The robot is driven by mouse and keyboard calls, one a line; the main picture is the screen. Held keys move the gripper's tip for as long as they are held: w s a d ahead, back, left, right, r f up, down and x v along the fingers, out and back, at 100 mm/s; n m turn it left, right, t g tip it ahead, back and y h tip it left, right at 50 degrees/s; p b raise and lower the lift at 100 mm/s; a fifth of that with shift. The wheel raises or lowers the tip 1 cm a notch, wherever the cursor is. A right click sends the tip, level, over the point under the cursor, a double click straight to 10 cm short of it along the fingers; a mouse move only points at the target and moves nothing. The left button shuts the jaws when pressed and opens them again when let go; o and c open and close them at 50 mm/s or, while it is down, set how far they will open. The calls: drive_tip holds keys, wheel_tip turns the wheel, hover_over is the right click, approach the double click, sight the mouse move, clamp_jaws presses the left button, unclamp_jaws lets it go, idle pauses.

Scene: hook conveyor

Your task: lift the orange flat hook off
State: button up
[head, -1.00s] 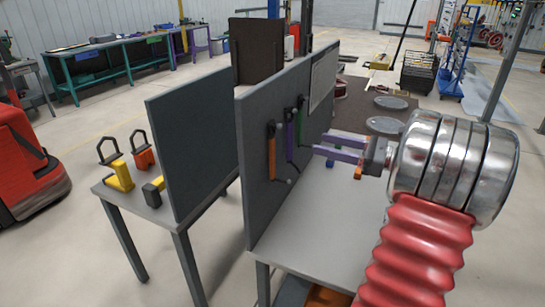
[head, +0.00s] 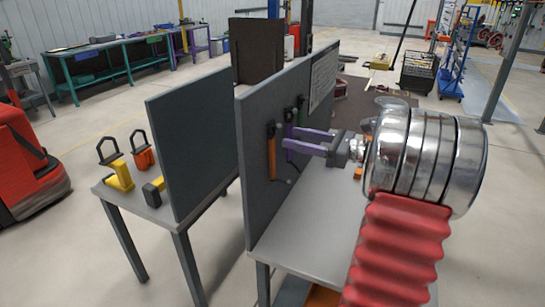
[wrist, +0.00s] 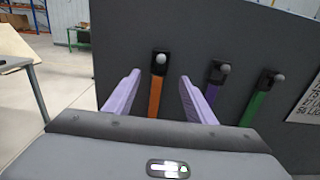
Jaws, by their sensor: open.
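The orange flat hook (head: 271,155) hangs upright on the near face of the grey board. In the wrist view, the orange hook (wrist: 156,95) has a black top end on a round grey peg and shows between my two purple fingers. My gripper (head: 293,138) is open and empty, pointing at the board from the right. In the wrist view, my gripper (wrist: 159,78) has one finger on each side of the orange strip. I cannot tell how far the fingertips are from the board. The orange hook's lower end is hidden behind my gripper's body in the wrist view.
A purple hook (wrist: 212,90) and a green hook (wrist: 254,105) hang on pegs to the right; the right finger is close to the purple one. The grey board (head: 258,225) rises from a table (head: 310,240). A second board (head: 190,150) stands to the left.

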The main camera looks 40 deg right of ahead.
drive_tip(key=x, duration=0.5)
drive_tip(key=shift+a+r, duration=0.15)
drive_tip(key=shift+r, duration=0.05)
idle(0.6)
clamp_jaws()
idle(0.5)
